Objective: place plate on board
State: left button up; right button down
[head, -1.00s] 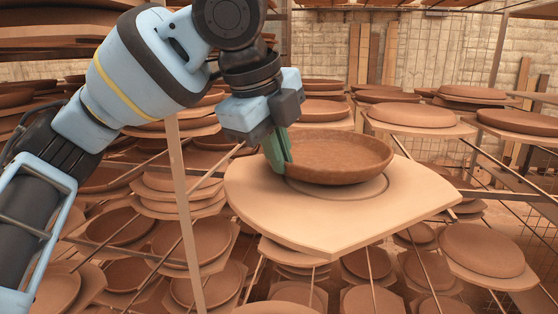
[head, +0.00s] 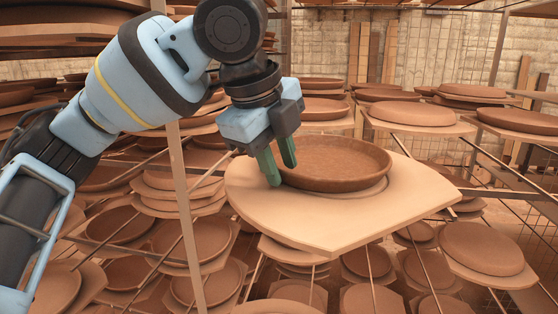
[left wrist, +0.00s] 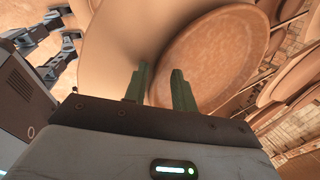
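The brown round plate (head: 335,165) is over the pale board (head: 300,222), toward its back part, and looks roughly level. Part of a circular groove in the board shows past the plate's right front edge. My left gripper (head: 279,166) is at the plate's left rim, with its two green fingers spread apart. In the left wrist view the gripper (left wrist: 160,88) also shows a gap between the fingers; one finger overlaps the plate (left wrist: 215,60), the other the board (left wrist: 110,35). Whether the fingertips touch the rim is unclear. My right gripper is not clearly visible.
Racks with several plates on boards stand below, behind and beside the board. A metal post (head: 187,215) rises left of the board, and thin rack rods run underneath. The board's front part is clear.

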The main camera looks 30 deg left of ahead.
pick_arm(q)
jog(key=v, duration=0.7)
jog(key=shift+r, duration=0.25)
